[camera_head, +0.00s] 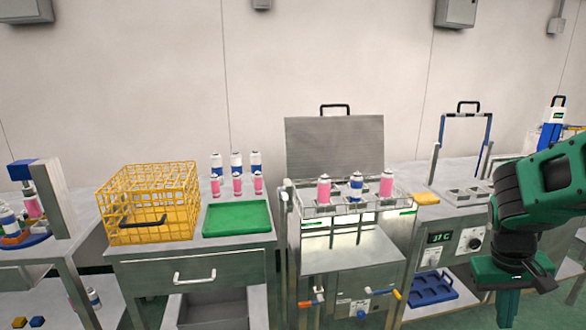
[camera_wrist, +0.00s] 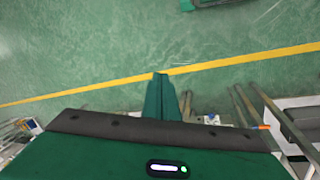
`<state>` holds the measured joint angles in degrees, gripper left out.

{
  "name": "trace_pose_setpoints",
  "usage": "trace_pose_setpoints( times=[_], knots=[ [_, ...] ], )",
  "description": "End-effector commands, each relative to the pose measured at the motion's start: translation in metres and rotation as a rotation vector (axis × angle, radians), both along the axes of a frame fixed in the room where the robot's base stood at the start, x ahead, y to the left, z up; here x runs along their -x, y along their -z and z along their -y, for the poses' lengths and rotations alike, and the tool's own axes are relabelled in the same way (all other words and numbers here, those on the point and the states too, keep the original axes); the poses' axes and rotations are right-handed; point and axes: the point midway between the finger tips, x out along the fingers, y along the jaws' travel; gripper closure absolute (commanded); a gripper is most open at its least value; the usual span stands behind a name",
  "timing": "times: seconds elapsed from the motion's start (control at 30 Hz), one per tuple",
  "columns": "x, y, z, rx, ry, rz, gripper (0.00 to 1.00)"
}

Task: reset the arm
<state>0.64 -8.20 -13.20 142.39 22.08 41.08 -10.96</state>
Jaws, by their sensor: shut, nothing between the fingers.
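My gripper (camera_head: 507,312) hangs pointing down at the lower right of the head view, in front of the right-hand bench, with its lower end cut off by the frame. In the wrist view its fingers (camera_wrist: 160,98) are together and empty above the green floor. My green and black arm comes in from the right edge of the head view. The gripper touches nothing that I can see.
A yellow wire basket (camera_head: 150,205) and a green tray (camera_head: 237,219) stand on the left bench. Several cans stand behind the tray. A wire rack (camera_head: 345,208) with cans is in the middle. A blue tray (camera_head: 432,288) lies low near my gripper. The floor (camera_wrist: 90,60) below is clear.

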Motion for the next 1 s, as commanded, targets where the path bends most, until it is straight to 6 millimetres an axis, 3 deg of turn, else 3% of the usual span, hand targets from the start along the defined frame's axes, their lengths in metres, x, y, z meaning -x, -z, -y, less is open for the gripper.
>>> trace_pose_setpoints(
  times=[0.2,0.43,0.6,1.0],
  knots=[
    [0.056,-0.027,-0.026,-0.143,0.140,0.043,1.00],
    [0.097,-0.043,-0.050,-0.238,0.223,0.058,1.00],
    [0.107,-0.047,-0.058,-0.260,0.242,0.060,1.00],
    [0.108,-0.047,-0.058,-0.262,0.242,0.058,1.00]
  ],
)
